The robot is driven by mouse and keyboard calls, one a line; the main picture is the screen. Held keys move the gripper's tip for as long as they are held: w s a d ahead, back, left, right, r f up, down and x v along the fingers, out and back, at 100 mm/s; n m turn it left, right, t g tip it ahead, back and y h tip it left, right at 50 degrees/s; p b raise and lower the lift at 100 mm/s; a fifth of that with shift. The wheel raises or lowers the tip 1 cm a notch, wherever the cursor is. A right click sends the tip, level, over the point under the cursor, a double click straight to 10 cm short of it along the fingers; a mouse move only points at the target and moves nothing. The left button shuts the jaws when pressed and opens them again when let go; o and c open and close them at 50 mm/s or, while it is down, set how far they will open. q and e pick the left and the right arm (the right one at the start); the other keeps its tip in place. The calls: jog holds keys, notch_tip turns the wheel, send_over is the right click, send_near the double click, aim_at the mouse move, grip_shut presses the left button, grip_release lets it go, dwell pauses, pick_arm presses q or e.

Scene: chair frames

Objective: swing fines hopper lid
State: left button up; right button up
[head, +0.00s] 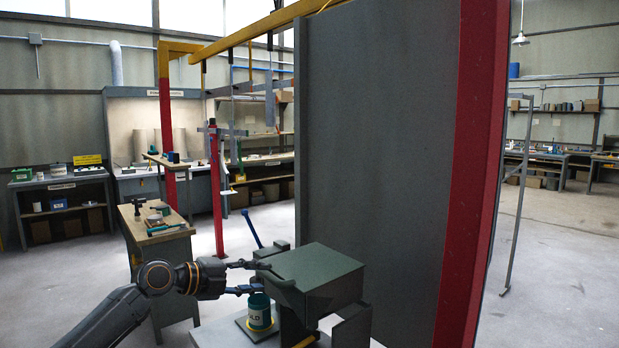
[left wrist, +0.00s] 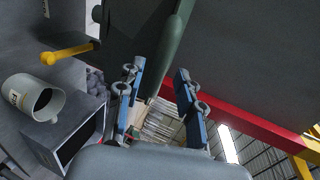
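The fines hopper is a dark green-grey box with a flat lid (head: 318,270) on top, right of my left gripper in the head view; the lid looks shut. A rounded dark green bar (head: 277,280) juts from its near left edge. The bar also shows in the left wrist view (left wrist: 170,45), running between the fingertips. My left gripper (head: 265,277) is open at the bar, its fingers apart, one above and one below. I cannot tell whether either finger touches it. My right gripper is not in view.
A labelled can (head: 260,312) stands just below my left gripper. A blue lever (head: 253,229) rises behind the hopper. A tall grey panel (head: 385,130) with a red post (head: 470,170) stands close on the right. A workbench (head: 155,229) stands behind left.

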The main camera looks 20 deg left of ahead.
aim_at(265, 277)
pick_arm(q)
jog(key=x, duration=0.1)
jog(key=p+x, duration=0.1)
jog(key=shift+w+d+r, duration=0.15)
jog(key=shift+w+d, duration=0.05)
jog(key=shift+w, duration=0.15)
jog(key=shift+w+f, duration=0.1)
jog(key=shift+f, duration=0.2)
jog(key=shift+c, duration=1.3)
grip_shut()
jog(key=shift+w+d+r+p, duration=0.15)
jog(key=shift+r+p, duration=0.5)
jog(key=shift+r, duration=0.8)
jog(key=shift+w+d+r+p, duration=0.15)
jog(key=shift+r+p, duration=0.45)
jog(key=shift+r, duration=0.85)
jog(key=shift+a, duration=0.1)
jog(key=shift+w+r+p, duration=0.15)
jog(key=shift+r+p, duration=0.15)
jog(key=shift+r, duration=0.2)
jog(key=r+p, duration=0.1)
jog(key=w+r, duration=0.1)
jog(key=d+r+p, duration=0.1)
jog(key=r, duration=0.1)
jog(key=shift+w+d+r+p, duration=0.1)
jog(key=shift+w+p, duration=0.25)
